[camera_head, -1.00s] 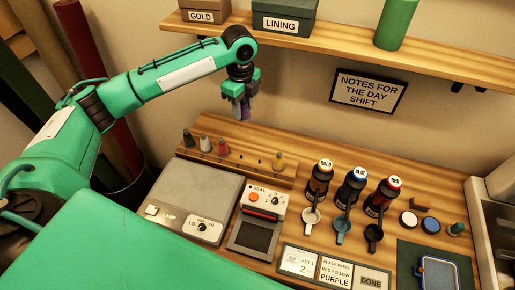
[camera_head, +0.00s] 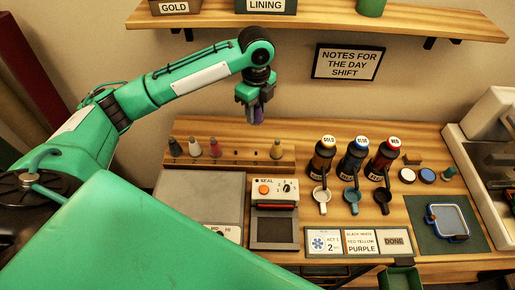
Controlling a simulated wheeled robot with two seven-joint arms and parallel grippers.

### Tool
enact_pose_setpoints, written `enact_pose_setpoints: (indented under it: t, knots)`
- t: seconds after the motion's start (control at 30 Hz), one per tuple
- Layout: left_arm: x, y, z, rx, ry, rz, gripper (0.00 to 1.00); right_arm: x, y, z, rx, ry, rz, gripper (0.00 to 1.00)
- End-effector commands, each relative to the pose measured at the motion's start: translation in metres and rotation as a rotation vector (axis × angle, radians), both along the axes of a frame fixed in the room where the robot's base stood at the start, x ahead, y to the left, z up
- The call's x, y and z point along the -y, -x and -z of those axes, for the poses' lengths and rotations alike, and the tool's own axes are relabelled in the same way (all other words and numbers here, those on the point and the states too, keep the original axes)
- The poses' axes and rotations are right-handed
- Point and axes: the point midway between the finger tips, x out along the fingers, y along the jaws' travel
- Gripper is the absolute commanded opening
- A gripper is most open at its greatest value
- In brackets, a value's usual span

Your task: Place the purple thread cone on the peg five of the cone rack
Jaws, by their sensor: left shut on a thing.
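My left gripper (camera_head: 256,100) is shut on the purple thread cone (camera_head: 257,114), whose lower part shows below the fingers. It holds the cone in the air above the right half of the cone rack (camera_head: 226,160). The rack is a wooden strip at the back left of the table. From the left it carries a dark cone (camera_head: 175,147), a white cone (camera_head: 195,148) and a red cone (camera_head: 214,148). Two small dark bare pegs follow, then a yellow cone (camera_head: 275,151) near the right end. The purple cone is apart from the rack. My right gripper is out of view.
In front of the rack are a grey lamp plate (camera_head: 200,195) and a seal device (camera_head: 273,190). Three bottles (camera_head: 355,157) with cups stand to the right. Cards (camera_head: 361,241) lie at the front, one reading black, white, red, yellow, purple. A shelf (camera_head: 330,25) hangs above.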

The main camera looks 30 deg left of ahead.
Motion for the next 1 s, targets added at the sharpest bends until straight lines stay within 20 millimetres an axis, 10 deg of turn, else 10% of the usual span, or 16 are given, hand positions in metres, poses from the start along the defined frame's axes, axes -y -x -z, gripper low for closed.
enact_pose_setpoints:
  t: [0.4, 1.0]
  knots:
    - [0.0, 0.001, 0.104, -0.003, -0.001, 0.0, 0.14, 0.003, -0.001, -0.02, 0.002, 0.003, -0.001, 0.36]
    - [-0.001, 0.0, 0.165, 0.0, -0.001, 0.001, 0.14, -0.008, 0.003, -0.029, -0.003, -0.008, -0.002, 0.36]
